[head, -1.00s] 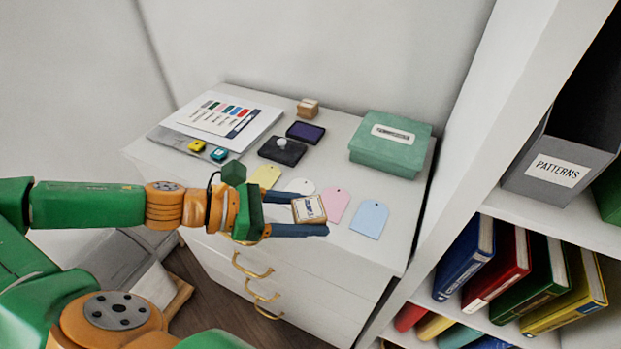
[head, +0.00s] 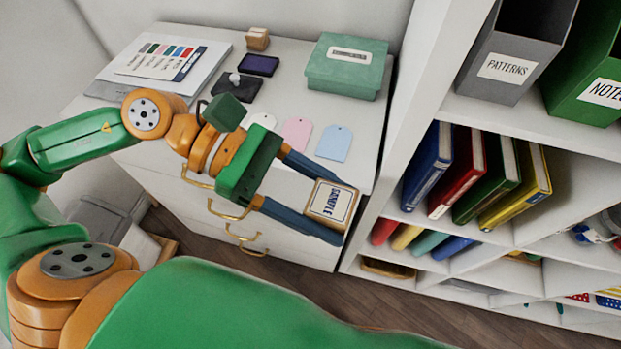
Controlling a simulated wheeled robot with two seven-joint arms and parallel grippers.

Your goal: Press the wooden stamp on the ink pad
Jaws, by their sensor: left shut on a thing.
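My left gripper (head: 326,208) is shut on a wooden block stamp (head: 332,203) with a "SAMPLE" label facing up toward the camera. The stamp is held between the two blue fingers, in front of the cabinet's right front edge in the picture. An open ink pad (head: 258,64) with a purple surface lies toward the back of the white cabinet top (head: 290,85), well apart from the stamp. Just in front of the pad lies a dark flat piece with a pale knob (head: 236,88), perhaps its lid. The stamp's underside is hidden. My right gripper is not in view.
A small wooden block (head: 257,38) stands behind the pad. A green box (head: 347,66) is to its right. Pink (head: 297,133) and blue (head: 334,143) tags lie near the front. Papers (head: 165,60) lie at left. A white shelf with books (head: 470,175) stands at right.

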